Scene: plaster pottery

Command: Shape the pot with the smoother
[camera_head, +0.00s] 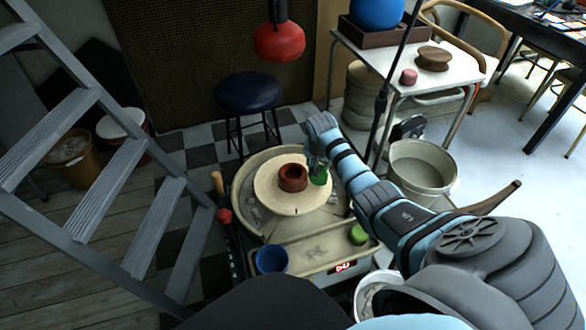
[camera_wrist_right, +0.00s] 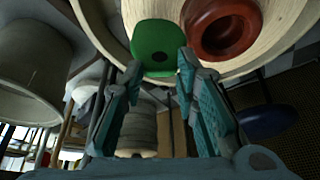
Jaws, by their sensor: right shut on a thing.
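The pot (camera_head: 293,178) is a small reddish-brown clay ring with a hollow centre, on the pale round wheel head (camera_head: 276,203). It also shows in the right wrist view (camera_wrist_right: 207,43). The green smoother (camera_head: 319,177) is at the right side of the pot, close to its wall; I cannot tell whether they touch. My right gripper (camera_head: 314,163) is shut on the smoother, which shows as a flat green plate with a dark spot at the fingertips in the right wrist view (camera_wrist_right: 155,42). My left gripper is not in view.
A blue cup (camera_head: 271,260) and a green piece (camera_head: 358,235) sit on the front of the wheel's tray. A grey bucket (camera_head: 422,170) stands to the right. A stool (camera_head: 247,95) is behind, a ladder (camera_head: 85,172) at left, a white table (camera_head: 385,62) at back right.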

